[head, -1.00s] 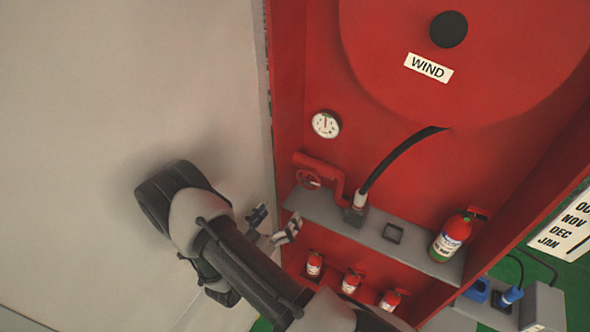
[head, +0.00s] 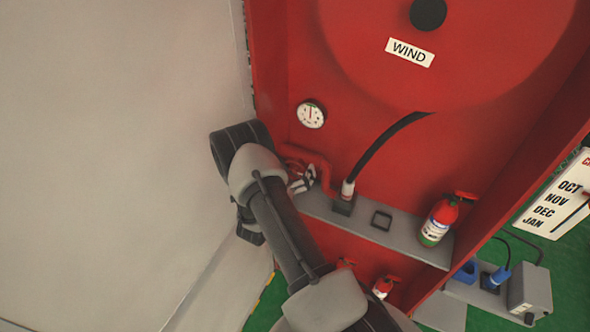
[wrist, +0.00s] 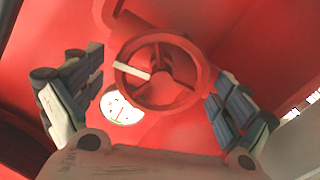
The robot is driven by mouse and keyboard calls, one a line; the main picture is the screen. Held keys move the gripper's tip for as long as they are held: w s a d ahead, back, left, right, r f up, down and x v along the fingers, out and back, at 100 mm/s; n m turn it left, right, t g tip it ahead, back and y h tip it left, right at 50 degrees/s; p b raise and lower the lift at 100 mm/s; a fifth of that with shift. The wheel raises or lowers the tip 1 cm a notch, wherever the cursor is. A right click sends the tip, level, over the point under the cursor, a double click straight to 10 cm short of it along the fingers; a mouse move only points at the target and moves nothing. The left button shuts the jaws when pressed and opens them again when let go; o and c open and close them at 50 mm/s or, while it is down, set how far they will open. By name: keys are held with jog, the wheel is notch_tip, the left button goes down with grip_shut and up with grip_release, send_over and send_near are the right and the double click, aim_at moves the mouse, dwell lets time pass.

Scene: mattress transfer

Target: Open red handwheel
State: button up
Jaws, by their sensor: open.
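The red handwheel (wrist: 160,72) with spokes shows in the wrist view, on a red pipe against the red cabinet wall. A small white bar lies across its left part. My gripper (wrist: 155,92) is open, with one finger to the left of the wheel and one to the right, neither visibly touching it. In the head view my gripper (head: 302,180) is at the red pipe (head: 322,165), above the left end of the grey shelf. My arm hides most of the handwheel in that view.
A pressure gauge (head: 311,115) is on the wall above the pipe. A black hose (head: 385,150) rises from the grey shelf (head: 405,243). A fire extinguisher (head: 438,220) stands on the shelf's right. A pale panel (head: 110,150) fills the left.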

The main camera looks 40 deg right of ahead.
jog(key=shift+w+d, duration=0.1)
jog(key=shift+d, duration=0.05)
jog(key=shift+c, duration=0.2)
jog(key=c, duration=1)
jog(key=shift+m+b, duration=0.3)
jog(key=m+b, duration=0.3)
jog(key=m, duration=0.1)
jog(key=shift+f, duration=0.1)
jog(key=shift+s+m+b, duration=0.2)
jog(key=shift+m+b, duration=1.15)
jog(key=shift+m, duration=0.05)
